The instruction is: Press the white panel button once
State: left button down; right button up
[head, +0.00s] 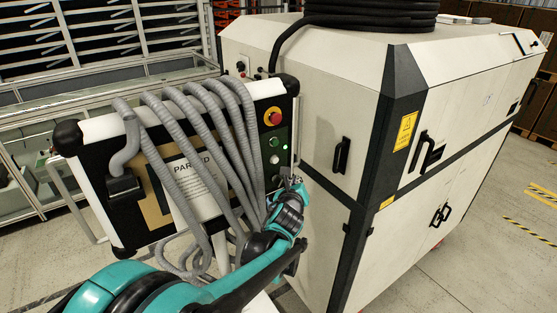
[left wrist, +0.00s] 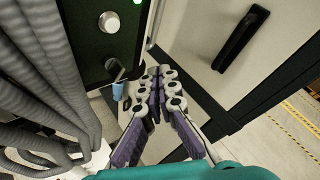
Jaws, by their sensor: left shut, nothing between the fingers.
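The white panel button (head: 274,159) sits in the column of controls on the right side of the hose-hung panel (head: 100,128), below a red knob and a green button. In the left wrist view the white button (left wrist: 109,21) shows near the top, round and pale on the dark panel face. My left gripper (head: 291,181) is shut and empty, near the panel's lower right edge. In the left wrist view its fingertips (left wrist: 159,71) lie below and to the right of the button, apart from it. My right gripper is not in view.
A red emergency knob (head: 272,117) and a green button (head: 274,141) are above the white button. A key switch with a blue tag (left wrist: 118,92) is below it. Grey hoses (head: 185,140) hang over the panel. A large white cabinet (head: 320,110) stands close on the right.

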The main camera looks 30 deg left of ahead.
aim_at(275, 160)
pick_arm(q)
jog(key=w+a, duration=0.3)
jog(key=a, duration=0.5)
jog(key=shift+w+b, duration=0.3)
dwell(1.3)
jog(key=shift+w+a, duration=0.2)
jog(key=shift+a, duration=0.2)
jog(key=shift+w+a, duration=0.2)
jog(key=shift+a, duration=0.2)
dwell(0.7)
dwell(0.3)
jog(key=shift+s+d+b, duration=0.3)
jog(key=shift+s+d, duration=0.1)
jog(key=shift+d, duration=0.45)
